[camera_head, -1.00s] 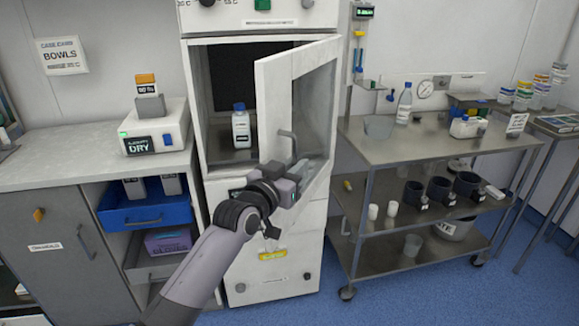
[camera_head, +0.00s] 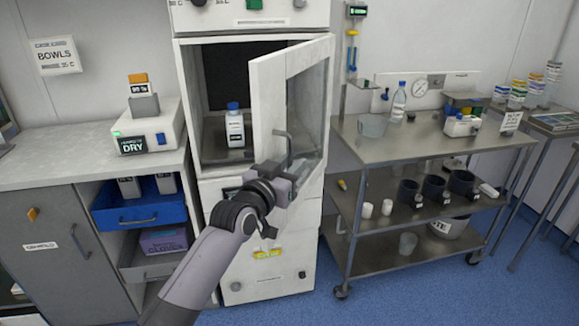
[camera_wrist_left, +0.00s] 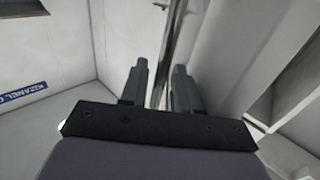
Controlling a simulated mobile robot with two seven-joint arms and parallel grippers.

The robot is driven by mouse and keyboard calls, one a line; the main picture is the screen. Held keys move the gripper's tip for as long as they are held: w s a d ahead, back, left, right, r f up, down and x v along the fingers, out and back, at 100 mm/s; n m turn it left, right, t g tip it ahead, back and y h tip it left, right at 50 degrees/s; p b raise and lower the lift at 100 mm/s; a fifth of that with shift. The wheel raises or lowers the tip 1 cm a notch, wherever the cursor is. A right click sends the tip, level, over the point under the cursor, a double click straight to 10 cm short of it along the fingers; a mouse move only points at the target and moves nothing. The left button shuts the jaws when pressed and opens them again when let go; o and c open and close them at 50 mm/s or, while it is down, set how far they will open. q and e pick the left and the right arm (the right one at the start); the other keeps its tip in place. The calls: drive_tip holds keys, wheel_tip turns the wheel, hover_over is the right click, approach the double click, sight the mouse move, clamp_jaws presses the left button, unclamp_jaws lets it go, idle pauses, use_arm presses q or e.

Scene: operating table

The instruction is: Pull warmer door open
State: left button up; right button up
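A bottle (camera_head: 235,130) with a blue cap stands inside. The door carries a thin metal bar handle (camera_head: 288,148). My left gripper (camera_head: 290,178) is at the lower end of this handle, in front of the door. In the left wrist view, the handle bar (camera_wrist_left: 172,45) runs between the two fingers of my left gripper (camera_wrist_left: 160,75). The fingers are apart, with a gap beside the bar. My right gripper is not in view.
A counter (camera_head: 50,165) with a white device (camera_head: 165,128) and an open blue drawer (camera_head: 135,214) is to the left. A steel trolley (camera_head: 400,150) with bottles and cups stands to the right of the door. Blue floor (camera_head: 425,300) is free in front.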

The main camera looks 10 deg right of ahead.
use_arm(q)
drive_tip(key=shift+s, duration=0.1)
drive_tip(key=v, duration=0.7)
idle(0.5)
drive_tip(key=shift+a, duration=0.1)
drive_tip(key=shift+c, duration=0.3)
